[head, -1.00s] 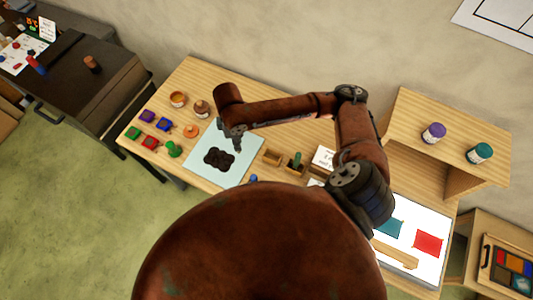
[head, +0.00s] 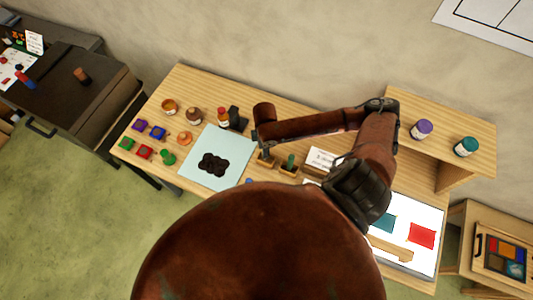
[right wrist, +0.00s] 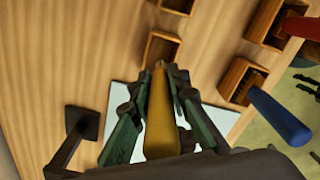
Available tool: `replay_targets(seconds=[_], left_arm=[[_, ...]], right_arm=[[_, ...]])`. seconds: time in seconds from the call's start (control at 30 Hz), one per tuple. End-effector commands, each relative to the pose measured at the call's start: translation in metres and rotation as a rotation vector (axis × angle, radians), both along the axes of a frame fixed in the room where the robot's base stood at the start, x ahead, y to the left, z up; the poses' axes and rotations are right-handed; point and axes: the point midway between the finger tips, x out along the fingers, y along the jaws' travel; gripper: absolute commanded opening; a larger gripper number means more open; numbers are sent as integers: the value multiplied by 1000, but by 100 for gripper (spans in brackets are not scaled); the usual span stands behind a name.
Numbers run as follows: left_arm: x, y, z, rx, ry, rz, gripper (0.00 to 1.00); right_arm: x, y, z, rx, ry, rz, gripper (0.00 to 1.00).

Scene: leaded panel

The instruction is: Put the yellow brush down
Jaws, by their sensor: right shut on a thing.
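The yellow brush (right wrist: 161,125) is held between the green fingers of my right gripper (right wrist: 160,88) in the right wrist view. Its narrow tip points toward an open wooden holder (right wrist: 150,48), apart from or over it; I cannot tell the height. In the head view my right gripper (head: 266,149) is over the row of small wooden holders, right of the pale blue sheet (head: 190,172). The brush is hard to make out there. My left gripper is not in view.
A blue handle (right wrist: 281,116) and a red handle (right wrist: 300,27) stand near holders in the right wrist view. A dark stand (head: 237,119) is behind the sheet. A white card (head: 321,158) is to the right.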

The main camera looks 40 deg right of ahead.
Motion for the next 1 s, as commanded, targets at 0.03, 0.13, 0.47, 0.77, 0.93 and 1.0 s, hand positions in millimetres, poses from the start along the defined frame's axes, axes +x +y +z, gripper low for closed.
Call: replay_targets(seconds=[0.03, 0.13, 0.47, 0.77, 0.93, 1.0], left_arm=[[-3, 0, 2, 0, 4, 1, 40], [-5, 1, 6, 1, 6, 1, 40], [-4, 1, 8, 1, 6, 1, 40], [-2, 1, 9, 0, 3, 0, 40], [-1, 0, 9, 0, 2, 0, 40], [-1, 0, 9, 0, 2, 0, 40]], right_arm=[[-5, -6, -6, -2, 6, -3, 0], [-4, -3, -21, 0, 4, 0, 0], [-3, -4, -36, -1, 2, 1, 0], [-3, -4, -38, 0, 1, 1, 23], [-3, -4, -38, -1, 2, 1, 33], [-3, -4, -38, -1, 2, 1, 33]])
